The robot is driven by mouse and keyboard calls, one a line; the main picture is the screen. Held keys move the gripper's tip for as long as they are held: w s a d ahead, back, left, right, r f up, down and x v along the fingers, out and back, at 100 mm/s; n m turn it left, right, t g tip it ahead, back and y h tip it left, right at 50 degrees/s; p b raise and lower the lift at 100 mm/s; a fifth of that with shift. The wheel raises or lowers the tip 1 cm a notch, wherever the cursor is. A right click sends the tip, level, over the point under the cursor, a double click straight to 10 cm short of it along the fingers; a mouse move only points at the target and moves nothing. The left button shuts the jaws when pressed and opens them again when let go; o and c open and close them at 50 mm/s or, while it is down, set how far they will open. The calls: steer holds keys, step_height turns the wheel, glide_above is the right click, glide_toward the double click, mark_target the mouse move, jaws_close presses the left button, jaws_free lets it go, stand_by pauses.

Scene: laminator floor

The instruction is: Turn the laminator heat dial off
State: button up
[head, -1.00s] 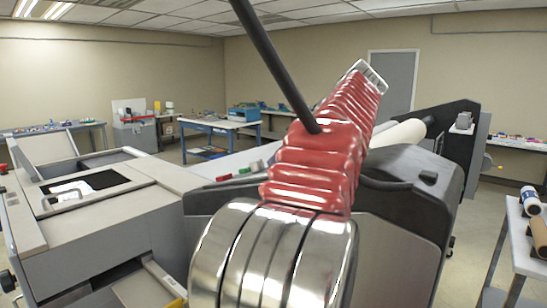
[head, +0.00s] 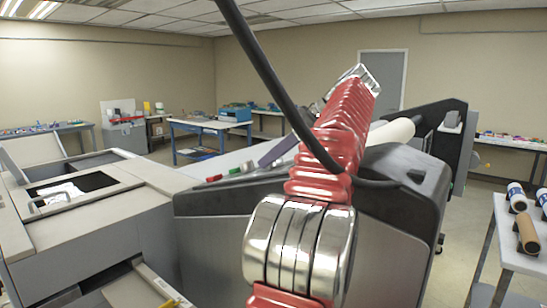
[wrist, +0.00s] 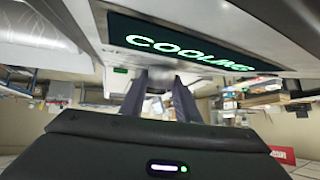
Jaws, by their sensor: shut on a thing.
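The laminator (head: 225,228) is the big grey machine in front of me in the head view. In the wrist view its display (wrist: 190,45) reads "COOLING" in green letters on black. My gripper (wrist: 157,82) is at the panel edge just below this display, its two dark fingers shut on a small pale knob, the heat dial (wrist: 156,77). The fingers hide most of the dial, and I cannot read its setting. In the head view my red and silver arm reaches over the laminator and hides the dial.
Red and green buttons (head: 233,171) sit on the laminator's top edge. A white roll (head: 392,132) lies behind my arm. A side table (head: 520,245) with rolls stands at the right. Workbenches (head: 205,125) line the back; floor shows between them.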

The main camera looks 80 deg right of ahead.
steer(key=shift+f, duration=0.15)
steer(key=o, duration=1)
steer(key=shift+o, duration=0.2)
steer(key=shift+r, duration=0.2)
